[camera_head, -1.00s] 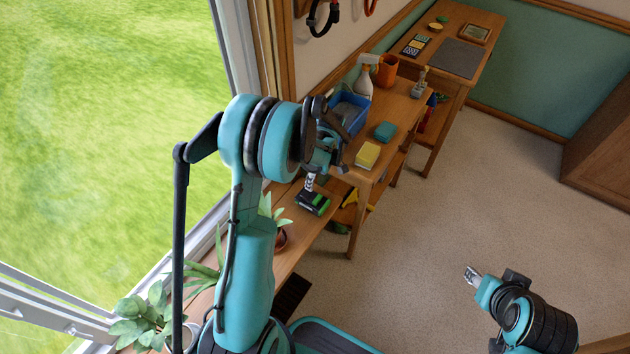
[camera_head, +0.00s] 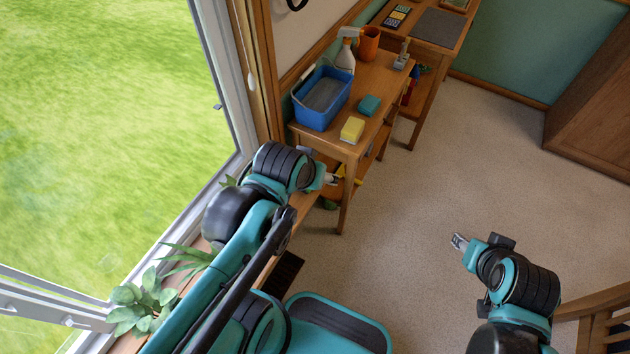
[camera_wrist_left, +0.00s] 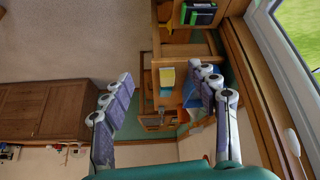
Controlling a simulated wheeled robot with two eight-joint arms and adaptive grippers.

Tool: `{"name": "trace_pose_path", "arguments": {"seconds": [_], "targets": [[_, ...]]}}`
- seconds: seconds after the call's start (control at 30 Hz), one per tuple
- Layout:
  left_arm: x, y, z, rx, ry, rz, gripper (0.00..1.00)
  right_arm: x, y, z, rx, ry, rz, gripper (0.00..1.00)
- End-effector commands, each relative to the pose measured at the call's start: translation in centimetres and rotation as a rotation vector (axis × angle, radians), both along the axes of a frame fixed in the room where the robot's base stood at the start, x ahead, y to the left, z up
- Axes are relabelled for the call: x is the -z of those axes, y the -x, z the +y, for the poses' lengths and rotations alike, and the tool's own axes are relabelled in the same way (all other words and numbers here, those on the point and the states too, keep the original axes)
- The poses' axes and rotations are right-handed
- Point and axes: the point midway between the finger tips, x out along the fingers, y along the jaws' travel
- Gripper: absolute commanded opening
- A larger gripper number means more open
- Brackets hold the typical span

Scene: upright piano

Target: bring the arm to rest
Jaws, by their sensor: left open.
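My left arm comes in from the left in the head view, lowered beside the window and bent at the wrist. Its gripper (camera_head: 331,179) shows only in part, near the front of the wooden side table. In the left wrist view the two fingers of this gripper (camera_wrist_left: 162,78) stand wide apart with nothing between them. My right gripper (camera_head: 460,243) is over the bare carpet at the lower right; it is too small to tell whether its fingers are apart.
The wooden table (camera_head: 384,88) holds a blue bucket (camera_head: 311,118), a yellow sponge (camera_head: 352,130), a teal sponge (camera_head: 369,105) and a spray bottle (camera_head: 346,57). A plant (camera_head: 140,303) stands by the window. A green-black box (camera_wrist_left: 199,15) shows in the left wrist view. Carpet is free at right.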

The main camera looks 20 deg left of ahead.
Motion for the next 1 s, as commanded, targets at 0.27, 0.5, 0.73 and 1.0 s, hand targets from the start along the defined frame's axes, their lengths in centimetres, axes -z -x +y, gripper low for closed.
{"name": "trace_pose_path", "arguments": {"seconds": [0.27,0.5,0.73,1.0], "targets": [[0.3,1.9,-0.8,0.121,-0.058,-0.054,0.59,0.0,0.0,0.0,0.0,0.0,0.0,0.4],[0.3,1.8,-0.8,0.12,-0.058,-0.053,0.59,0.0,0.0,0.0,0.0,0.0,0.0,0.4],[0.3,1.8,-0.8,0.119,-0.057,-0.052,0.59,0.0,0.0,0.0,0.0,0.0,0.0,0.4],[0.3,1.8,-0.8,0.118,-0.056,-0.052,0.59,0.0,0.0,0.0,0.0,0.0,0.0,0.4]]}}
